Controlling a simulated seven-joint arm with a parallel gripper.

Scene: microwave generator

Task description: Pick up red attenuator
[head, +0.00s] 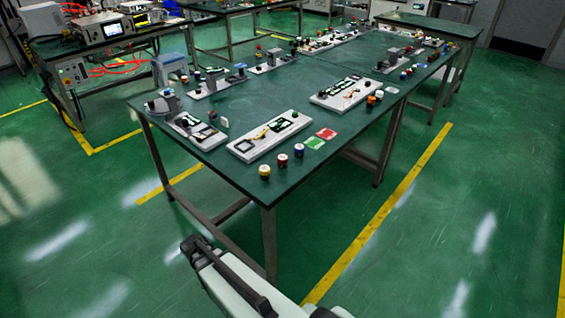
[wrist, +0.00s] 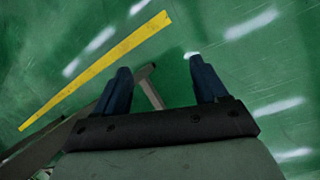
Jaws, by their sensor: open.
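The likely red attenuator is a small cylinder with a red band and a pale top (head: 282,160). It stands upright near the front edge of the green table, between a yellow cylinder (head: 264,172) and a blue one (head: 298,150). My gripper (wrist: 160,66) is open and empty in the wrist view, with two dark blue fingers apart above the green floor. My arm shows at the bottom of the head view, in front of the table and apart from the cylinders. No cylinder shows in the wrist view.
A white board with parts (head: 243,151) lies behind the cylinders. The green table (head: 262,190) has a front corner and a leg facing me. The floor (head: 420,260) at right is clear.

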